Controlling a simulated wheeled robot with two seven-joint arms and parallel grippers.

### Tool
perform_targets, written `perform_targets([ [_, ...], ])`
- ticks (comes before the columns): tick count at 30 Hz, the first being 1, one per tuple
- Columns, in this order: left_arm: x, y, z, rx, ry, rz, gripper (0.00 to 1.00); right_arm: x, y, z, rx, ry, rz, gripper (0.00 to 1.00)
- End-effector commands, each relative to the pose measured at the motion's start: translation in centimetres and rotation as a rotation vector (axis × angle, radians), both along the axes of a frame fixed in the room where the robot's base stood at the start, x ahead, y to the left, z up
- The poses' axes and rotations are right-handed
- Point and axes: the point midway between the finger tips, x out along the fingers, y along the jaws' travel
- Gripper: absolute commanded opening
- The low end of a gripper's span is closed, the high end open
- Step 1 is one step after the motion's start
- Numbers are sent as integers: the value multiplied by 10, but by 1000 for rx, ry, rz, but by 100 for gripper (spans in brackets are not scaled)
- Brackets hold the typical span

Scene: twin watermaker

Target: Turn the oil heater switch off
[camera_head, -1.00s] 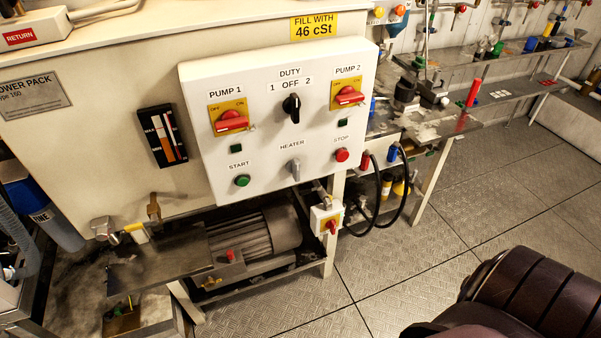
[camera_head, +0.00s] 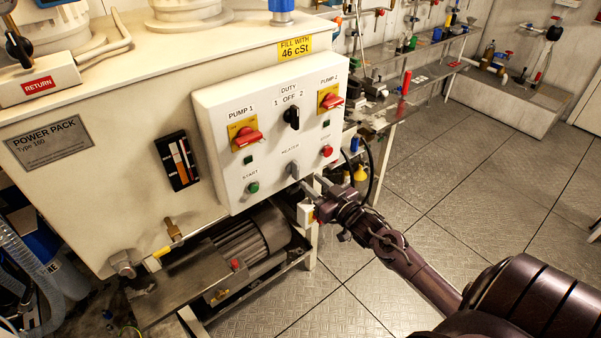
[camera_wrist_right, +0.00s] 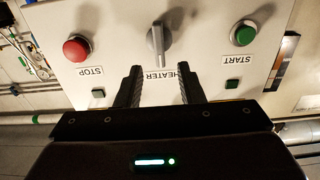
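The oil heater switch (camera_head: 293,170) is a small grey knob under the HEATER label, low on the white control panel (camera_head: 222,105). My right gripper (camera_head: 314,184) is just to the right of and below the knob, in front of the panel. In the right wrist view the panel appears upside down, and the heater switch (camera_wrist_right: 158,42) stands roughly upright, beyond the fingertips. The open fingers of my right gripper (camera_wrist_right: 162,75) partly cover the HEATER label, with nothing between them. The left gripper is out of view.
A green START button (camera_head: 253,188) and a red STOP button (camera_head: 326,151) flank the heater switch. The black DUTY knob (camera_head: 292,117) and red handles for PUMP 1 (camera_head: 246,138) and PUMP 2 (camera_head: 332,101) are above. A motor (camera_head: 240,245) lies below. The floor at right is clear.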

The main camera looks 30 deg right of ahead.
Motion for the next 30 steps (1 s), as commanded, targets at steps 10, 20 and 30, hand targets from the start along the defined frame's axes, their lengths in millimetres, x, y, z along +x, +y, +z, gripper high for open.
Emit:
perform_targets([
  [10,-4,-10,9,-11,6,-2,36,51,4,2,-1,0,-1,35],
  [20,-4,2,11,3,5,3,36,67,5,-1,-1,3,-1,35],
  [30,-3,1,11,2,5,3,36,67,5,-1,-1,3,-1,12],
])
